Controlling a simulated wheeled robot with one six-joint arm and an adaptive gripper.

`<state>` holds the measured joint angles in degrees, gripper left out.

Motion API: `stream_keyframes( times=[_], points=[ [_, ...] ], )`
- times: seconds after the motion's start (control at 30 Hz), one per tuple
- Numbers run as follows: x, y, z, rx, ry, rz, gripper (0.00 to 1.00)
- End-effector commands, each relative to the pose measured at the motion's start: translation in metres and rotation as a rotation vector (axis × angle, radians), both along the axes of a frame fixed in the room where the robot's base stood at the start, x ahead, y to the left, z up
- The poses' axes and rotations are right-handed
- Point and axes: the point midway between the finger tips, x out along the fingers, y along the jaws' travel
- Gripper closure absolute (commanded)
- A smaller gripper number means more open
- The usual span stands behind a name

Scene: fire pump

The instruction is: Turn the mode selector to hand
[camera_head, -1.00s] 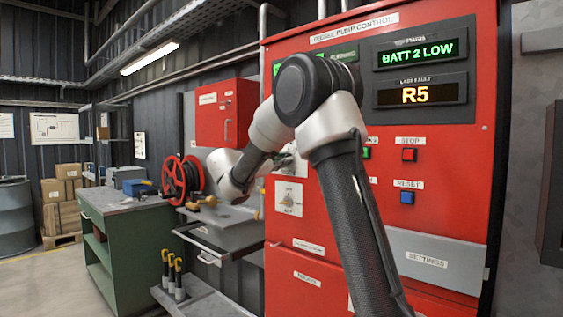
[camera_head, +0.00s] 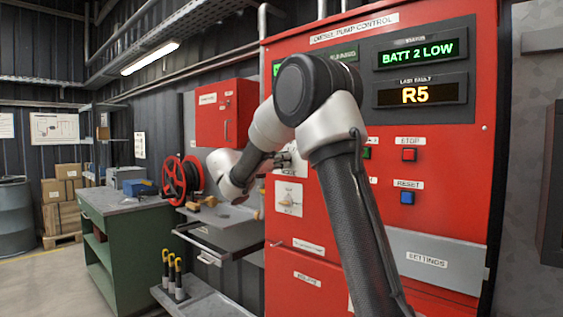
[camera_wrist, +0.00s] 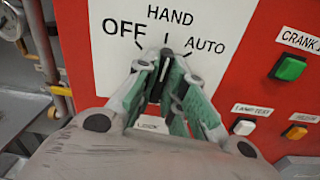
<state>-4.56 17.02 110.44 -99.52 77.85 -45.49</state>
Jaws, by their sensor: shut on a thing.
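The mode selector (camera_wrist: 164,62) is a dark knob on a white plate (camera_wrist: 112,62) in the wrist view. OFF is printed at upper left, HAND at the top and AUTO at upper right. The knob's visible upper end is near the tick under HAND; its exact angle is hard to tell between the fingers. My gripper (camera_wrist: 160,72) is shut on the knob, with a greenish-padded finger on each side covering much of it. In the head view my gripper (camera_head: 288,160) is at the red panel, partly hidden by my arm, which also hides the selector.
The red diesel pump panel (camera_head: 455,175) shows BATT 2 LOW and R5. In the wrist view a green crank button (camera_wrist: 289,68), a white lamp test button (camera_wrist: 244,127) and an amber button (camera_wrist: 294,132) lie right of the selector. Pipes and a gauge stand at left.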

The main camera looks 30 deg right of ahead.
Motion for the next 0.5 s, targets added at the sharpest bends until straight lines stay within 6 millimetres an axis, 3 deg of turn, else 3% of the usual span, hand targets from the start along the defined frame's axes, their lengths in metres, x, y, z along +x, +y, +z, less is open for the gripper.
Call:
stream_keyframes(
  times=[0.5],
  points=[
    [0.0002,0.0003,-0.001,-0.036,0.101,0.0,1.0]
  ],
)
